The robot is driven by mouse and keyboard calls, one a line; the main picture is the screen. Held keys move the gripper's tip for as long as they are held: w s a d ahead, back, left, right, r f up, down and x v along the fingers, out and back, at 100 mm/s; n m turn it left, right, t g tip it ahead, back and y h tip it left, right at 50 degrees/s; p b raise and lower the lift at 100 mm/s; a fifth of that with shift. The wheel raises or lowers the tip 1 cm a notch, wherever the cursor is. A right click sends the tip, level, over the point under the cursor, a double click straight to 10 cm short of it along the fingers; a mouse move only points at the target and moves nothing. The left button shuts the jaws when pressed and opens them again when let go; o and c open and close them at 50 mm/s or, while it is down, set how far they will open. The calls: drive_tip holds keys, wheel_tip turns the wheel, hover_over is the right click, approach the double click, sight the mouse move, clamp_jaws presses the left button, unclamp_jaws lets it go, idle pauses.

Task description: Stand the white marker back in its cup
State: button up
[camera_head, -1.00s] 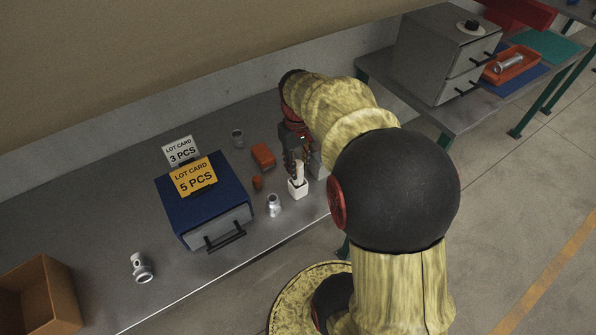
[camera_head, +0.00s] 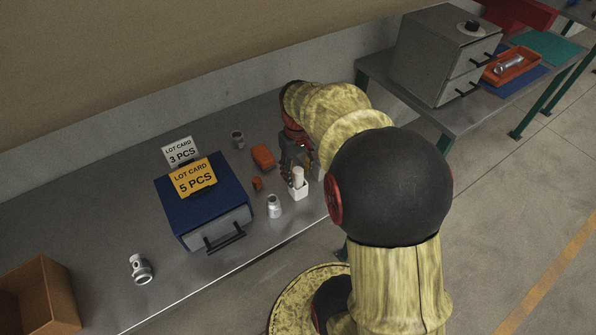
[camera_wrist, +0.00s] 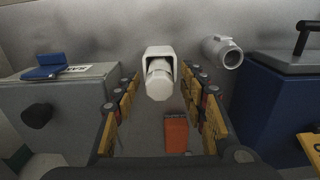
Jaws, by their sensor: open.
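The white marker (camera_head: 298,174) stands upright in a small white square cup (camera_head: 299,191) near the front edge of the bench. In the wrist view the marker (camera_wrist: 159,84) points its end toward the camera, with the cup (camera_wrist: 158,51) around its far end. My gripper (camera_head: 297,157) is at the cup, on its far side in the head view. In the wrist view my gripper (camera_wrist: 161,88) is open, one finger row on each side of the marker, with visible gaps on both sides.
A metal casting (camera_head: 274,206) stands close left of the cup. An orange block (camera_head: 263,156) and a smaller orange piece (camera_head: 257,183) lie behind it. A blue-topped drawer box (camera_head: 205,205) carries lot cards. A grey box (camera_wrist: 50,110) stands at left in the wrist view.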

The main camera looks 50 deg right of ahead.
drive_tip(key=shift+b, duration=0.3)
drive_tip(key=r+p, duration=0.1)
drive_tip(key=r, duration=0.1)
drive_tip(key=r+p, duration=0.1)
drive_tip(key=r, duration=0.1)
drive_tip(key=d+r+p, duration=0.1)
drive_tip(key=r, duration=0.1)
drive_tip(key=shift+w+r, duration=0.15)
drive_tip(key=shift+r, duration=0.8)
